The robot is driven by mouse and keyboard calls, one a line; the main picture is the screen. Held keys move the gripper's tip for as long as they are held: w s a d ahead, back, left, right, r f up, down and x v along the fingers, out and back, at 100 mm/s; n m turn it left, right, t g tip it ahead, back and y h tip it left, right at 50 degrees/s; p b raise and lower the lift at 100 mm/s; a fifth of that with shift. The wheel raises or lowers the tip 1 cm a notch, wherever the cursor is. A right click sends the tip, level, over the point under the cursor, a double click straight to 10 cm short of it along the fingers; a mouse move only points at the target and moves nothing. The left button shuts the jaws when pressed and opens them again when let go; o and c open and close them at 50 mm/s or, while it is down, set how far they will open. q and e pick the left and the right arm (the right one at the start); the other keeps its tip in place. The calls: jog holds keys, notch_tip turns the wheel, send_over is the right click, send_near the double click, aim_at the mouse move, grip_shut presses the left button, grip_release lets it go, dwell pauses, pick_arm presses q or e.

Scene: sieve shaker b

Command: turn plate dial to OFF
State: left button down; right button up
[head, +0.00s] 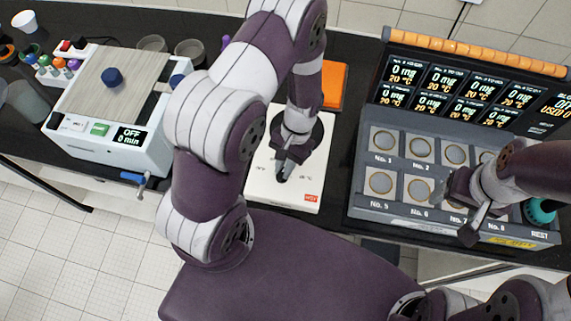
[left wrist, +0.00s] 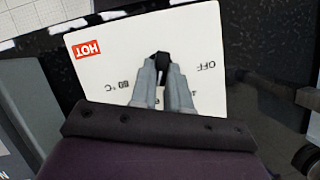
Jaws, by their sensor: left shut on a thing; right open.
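The white hot plate (head: 262,190) stands on the dark bench in the middle of the head view, with a red HOT label (head: 311,198) at its front right corner. In the left wrist view the plate (left wrist: 110,72) shows its black dial (left wrist: 162,59) between OFF (left wrist: 206,66) and 80 °C (left wrist: 131,85) markings. My left gripper (head: 282,174) is shut on the dial, with its fingertips (left wrist: 162,68) on either side of it. Which marking the dial points to cannot be told. My right gripper (head: 463,212) is open and empty above the front of the grey weighing station.
The sieve shaker (head: 82,135), its display reading OFF, 0 min, stands left. The grey weighing station (head: 362,185) with numbered pads and lit displays stands right. An orange pad (head: 334,85) lies behind the plate. Small cups (head: 190,49) stand behind the shaker.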

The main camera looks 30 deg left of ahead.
pick_arm(q)
jog(key=n, duration=0.2)
jog(key=n+h, duration=0.2)
jog(key=n, duration=0.1)
jog(key=shift+a+r+n, duration=0.1)
jog(key=shift+a+n, duration=0.2)
jog(key=shift+a, duration=0.05)
jog(key=n+t+h, duration=0.1)
jog(key=n, duration=0.1)
jog(key=shift+a+n, duration=0.15)
jog(key=shift+n, duration=0.15)
jog(key=n, duration=0.2)
jog(key=shift+s+a+n+t+h, duration=0.1)
jog(key=shift+n+t+h, duration=0.2)
jog(key=shift+n+h, duration=0.1)
jog(key=n+b, duration=0.1)
jog(key=n, duration=0.1)
jog(key=n+t+h+b, duration=0.1)
jog(key=n, duration=0.1)
jog(key=shift+s+a, duration=0.15)
jog(key=shift+s, duration=0.05)
jog(key=shift+s+n+t+b, duration=0.1)
jog(key=shift+n+t+b, duration=0.45)
jog(key=shift+n, duration=0.5)
jog(key=shift+s+n+t+b, duration=0.1)
jog(key=shift+n+t+b, duration=0.25)
jog(key=shift+n+b, duration=0.55)
jog(key=shift+n, duration=0.25)
